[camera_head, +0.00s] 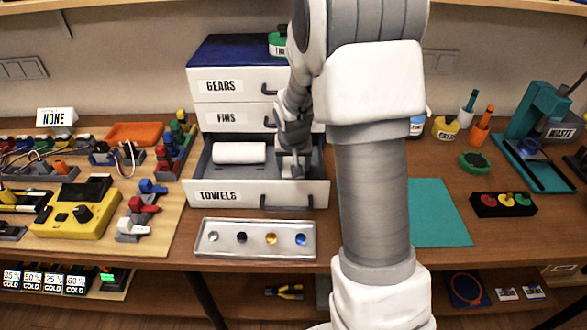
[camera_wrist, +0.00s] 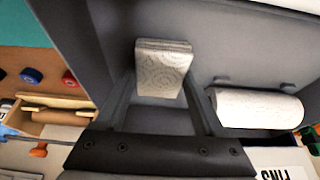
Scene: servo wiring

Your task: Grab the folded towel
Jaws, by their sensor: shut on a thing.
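The folded towel (camera_wrist: 163,66), a pale embossed stack, stands between my fingertips in the wrist view. My gripper (camera_wrist: 162,88) is shut on it, one finger at each side. In the head view my gripper (camera_head: 291,168) reaches down into the right part of the open drawer marked TOWELS (camera_head: 232,187). There the arm and fingers hide most of the towel. The towel is still within the drawer walls.
A white paper roll (camera_head: 238,152) lies in the drawer left of my gripper; it also shows in the wrist view (camera_wrist: 258,108). The drawer front and side walls stand close around my gripper. A metal tray (camera_head: 256,252) with small balls lies before the drawer.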

